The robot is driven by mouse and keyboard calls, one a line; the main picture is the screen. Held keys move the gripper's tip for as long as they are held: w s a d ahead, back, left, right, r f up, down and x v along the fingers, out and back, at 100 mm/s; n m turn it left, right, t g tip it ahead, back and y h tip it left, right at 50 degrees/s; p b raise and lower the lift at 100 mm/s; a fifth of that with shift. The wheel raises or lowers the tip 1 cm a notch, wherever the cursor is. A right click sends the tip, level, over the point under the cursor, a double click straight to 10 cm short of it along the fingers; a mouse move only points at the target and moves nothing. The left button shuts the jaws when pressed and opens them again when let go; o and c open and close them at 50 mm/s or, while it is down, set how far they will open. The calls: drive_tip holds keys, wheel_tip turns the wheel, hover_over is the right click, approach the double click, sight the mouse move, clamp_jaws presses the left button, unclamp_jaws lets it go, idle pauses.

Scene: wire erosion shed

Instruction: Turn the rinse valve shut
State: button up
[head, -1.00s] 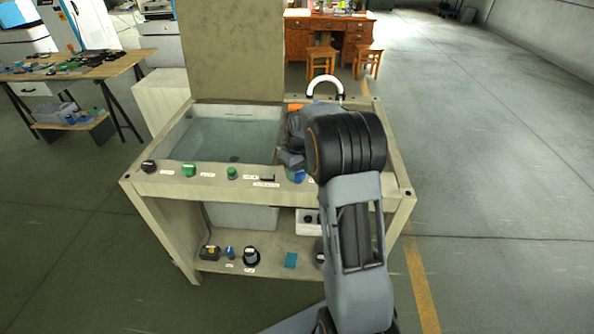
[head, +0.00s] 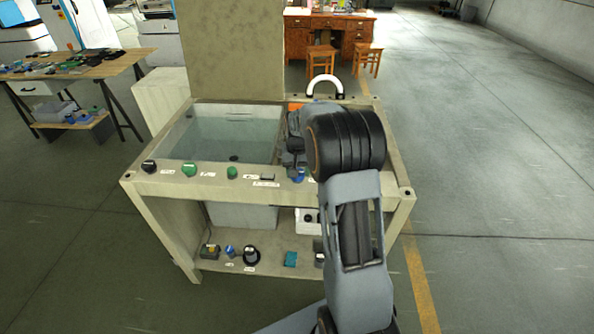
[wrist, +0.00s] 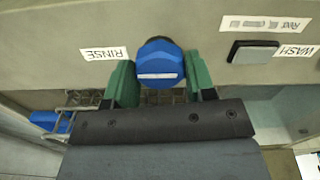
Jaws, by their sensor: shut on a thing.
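The rinse valve is a blue faceted knob (wrist: 160,64) on the front rail, beside a white label reading RINSE (wrist: 104,54). A white line on its face lies about level in the wrist view. My gripper (wrist: 160,82) has its green fingers on either side of the knob and is shut on it. In the head view, the blue knob (head: 299,175) shows partly below my dark gripper (head: 294,160); my arm hides the rail to its right.
Green knobs (head: 189,169) and a black knob (head: 149,166) stand further left. A water-filled basin (head: 188,125) lies behind the rail. Loose parts stand on the lower shelf (head: 270,262).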

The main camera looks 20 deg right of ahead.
drive_tip(key=shift+w+r, duration=0.1)
drive_tip(key=shift+r, duration=0.05)
drive_tip(key=o, duration=0.9)
wheel_tip(320, 180, up, 14)
drive_tip(key=shift+f, duration=0.2)
idle(0.6)
drive_tip(key=shift+s+a+f+n+t, duration=0.7)
drive_tip(key=shift+s+a, duration=1.2)
drive_tip(key=shift+s, duration=1.95)
drive_tip(key=shift+s+a+f+n+t, duration=0.65)
drive_tip(key=shift+s+a, duration=1.25)
drive_tip(key=shift+s, duration=1.95)
drive_tip(key=shift+s+a+f+n+t, duration=0.65)
drive_tip(key=shift+s+a, duration=1.25)
drive_tip(key=shift+s, duration=1.95)
